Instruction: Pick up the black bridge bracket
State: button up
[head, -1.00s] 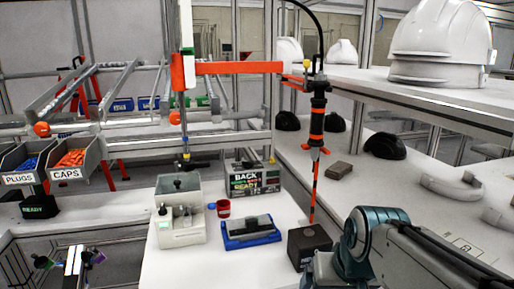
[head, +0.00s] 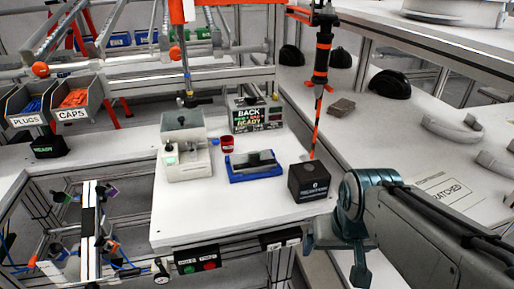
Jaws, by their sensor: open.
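A dark, bar-shaped piece (head: 262,158), which looks like the black bridge bracket, sits in a blue tray-like holder (head: 256,177) on the white table (head: 215,215). Its fine shape is too small to make out. My gripper (head: 338,268) is at the lower right, beyond the table's right front corner. It points down, its fingers are apart and nothing shows between them. It is well to the right of the blue holder and touches nothing that I can see.
A black box (head: 309,183) stands between the holder and my gripper. A hanging orange-and-black tool (head: 320,65) reaches down behind it. A grey-white fixture (head: 186,150), a red cup (head: 227,144) and a sign box (head: 255,115) stand left and behind. The table's front is clear.

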aim_at(255, 161)
jog(key=z, duration=0.05)
jog(key=k, duration=1.05)
jog(key=u, duration=0.9)
jog(key=i, duration=0.9)
jog(key=z, duration=0.3)
jog(key=i, duration=0.8)
jog(key=z, duration=0.65)
